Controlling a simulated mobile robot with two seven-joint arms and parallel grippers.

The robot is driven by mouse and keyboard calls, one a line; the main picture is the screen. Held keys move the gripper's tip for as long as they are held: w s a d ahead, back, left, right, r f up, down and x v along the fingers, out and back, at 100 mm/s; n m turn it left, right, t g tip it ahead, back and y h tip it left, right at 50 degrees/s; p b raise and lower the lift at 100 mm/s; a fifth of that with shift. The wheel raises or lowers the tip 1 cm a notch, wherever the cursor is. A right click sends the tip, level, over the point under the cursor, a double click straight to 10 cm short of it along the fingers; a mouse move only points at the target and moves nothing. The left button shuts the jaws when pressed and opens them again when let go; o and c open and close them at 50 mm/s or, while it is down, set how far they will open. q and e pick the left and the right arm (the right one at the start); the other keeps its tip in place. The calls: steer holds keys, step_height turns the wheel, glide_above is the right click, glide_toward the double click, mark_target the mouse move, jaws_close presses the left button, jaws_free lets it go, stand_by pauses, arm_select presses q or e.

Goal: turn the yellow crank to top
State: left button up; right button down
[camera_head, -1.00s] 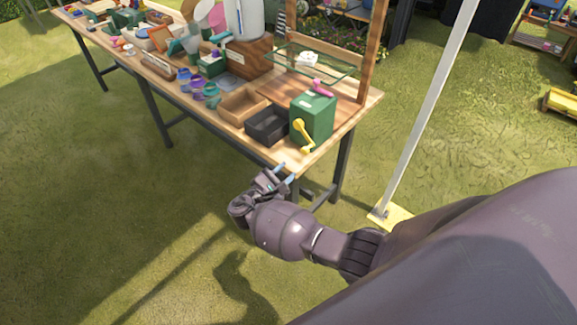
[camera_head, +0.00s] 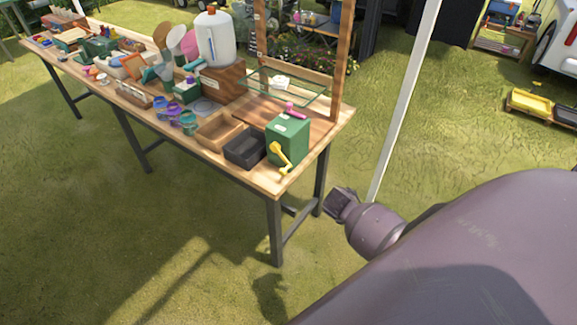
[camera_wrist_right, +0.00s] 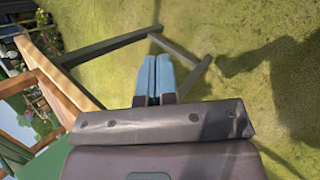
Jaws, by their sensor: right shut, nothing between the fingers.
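The yellow crank (camera_head: 281,158) is on the front side of a green box (camera_head: 290,138) at the near right end of the wooden table. Its arm slants, with one end at the upper left and the other at the lower right. My right gripper (camera_wrist_right: 154,78) is shut with its blue fingers together and nothing between them. In the head view its dark hand is to the right of the table's corner, apart from the crank, and the fingers are hidden. The crank cannot be made out in the right wrist view. My left gripper is not in view.
A pink crank (camera_head: 295,109) sits on top of the green box. A black tray (camera_head: 244,150) and a wooden tray (camera_head: 219,130) are to its left. A white pole (camera_head: 405,105) stands behind my right arm. Grass in front of the table is clear.

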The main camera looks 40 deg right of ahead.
steer(key=w+a+r+m+t+y, duration=0.2)
steer(key=w+a+r+t+y, duration=0.15)
steer(key=r, duration=0.25)
steer(key=w+a+r+m+t+y, duration=0.1)
steer(key=w+a+r+t+y, duration=0.1)
steer(key=r+t+y, duration=0.3)
steer(key=w+a+r+m+t+y, duration=0.1)
steer(key=w+a+r+m+y, duration=0.15)
steer(key=r, duration=0.55)
steer(key=p, duration=0.1)
glide_above(282, 169)
steer(key=s, duration=0.3)
step_height(282, 169, down, 6)
steer(key=shift+w+d+f+h, duration=0.1)
steer(key=shift+d+f+h, duration=0.1)
steer(key=shift+f, duration=0.3)
steer(key=shift+d+f+h, duration=0.1)
steer(key=shift+d+f, duration=0.1)
steer(key=shift+f, duration=0.25)
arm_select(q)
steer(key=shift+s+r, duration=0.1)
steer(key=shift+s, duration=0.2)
arm_select(e)
steer(key=shift+w+f, duration=0.15)
steer(key=shift+f, duration=0.65)
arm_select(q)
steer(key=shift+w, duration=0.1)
arm_select(e)
steer(key=shift+f, duration=0.1)
